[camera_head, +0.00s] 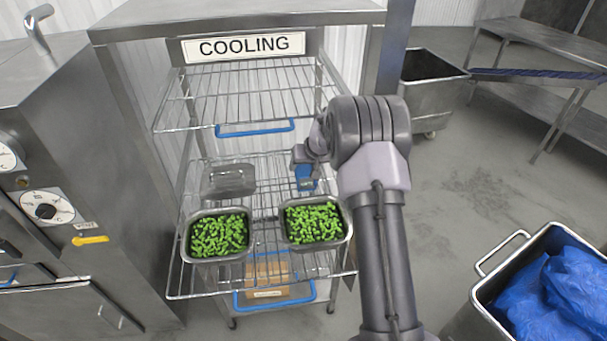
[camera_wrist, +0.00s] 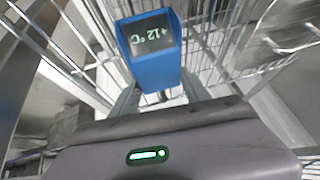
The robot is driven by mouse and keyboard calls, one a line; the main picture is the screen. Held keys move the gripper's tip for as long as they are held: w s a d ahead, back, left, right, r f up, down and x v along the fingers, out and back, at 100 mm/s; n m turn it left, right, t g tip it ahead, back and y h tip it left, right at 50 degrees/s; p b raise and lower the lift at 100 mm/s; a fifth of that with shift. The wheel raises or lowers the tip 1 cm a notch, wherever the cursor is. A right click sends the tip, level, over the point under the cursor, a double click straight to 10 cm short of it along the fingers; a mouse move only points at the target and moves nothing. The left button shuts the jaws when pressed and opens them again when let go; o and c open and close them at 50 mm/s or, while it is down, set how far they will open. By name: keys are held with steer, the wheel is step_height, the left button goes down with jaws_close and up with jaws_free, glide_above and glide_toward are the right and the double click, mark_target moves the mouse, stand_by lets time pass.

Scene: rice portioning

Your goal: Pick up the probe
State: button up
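The probe (camera_head: 305,178) is a small blue block, seen just below my gripper (camera_head: 306,170) over the right side of the wire rack. In the wrist view the probe (camera_wrist: 155,62) shows a dark display reading +12 °C and leans slightly. The grey fingers of my gripper (camera_wrist: 160,95) lie on either side of its lower end. The probe hides the fingertips, so I cannot tell whether they press on it or stand a little apart. What is under the probe is hidden.
Two metal trays of green vegetables (camera_head: 219,211) (camera_head: 289,241) stand on the middle wire shelf (camera_head: 262,205) of the COOLING rack. A metal container (camera_head: 228,180) stands behind the left tray. A cardboard box (camera_head: 266,274) is below. A bin with blue bags (camera_head: 497,290) is at lower right.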

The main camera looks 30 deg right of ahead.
mark_target(313, 181)
steer(key=shift+c, duration=1)
steer(key=shift+r, duration=0.15)
steer(key=shift+c, duration=0.6)
steer(key=s+b, duration=0.1)
steer(key=s, duration=0.1)
steer(key=s+b, duration=0.1)
steer(key=s, duration=0.2)
steer(key=s+b, duration=0.1)
steer(key=s, duration=0.1)
steer(key=shift+s+d+r, duration=0.1)
steer(key=shift+s+r, duration=0.2)
steer(key=shift+s, duration=0.1)
jaws_close()
step_height(313, 181, up, 20)
steer(key=p, duration=0.8)
steer(key=shift+r, duration=0.15)
steer(key=shift+s, duration=0.15)
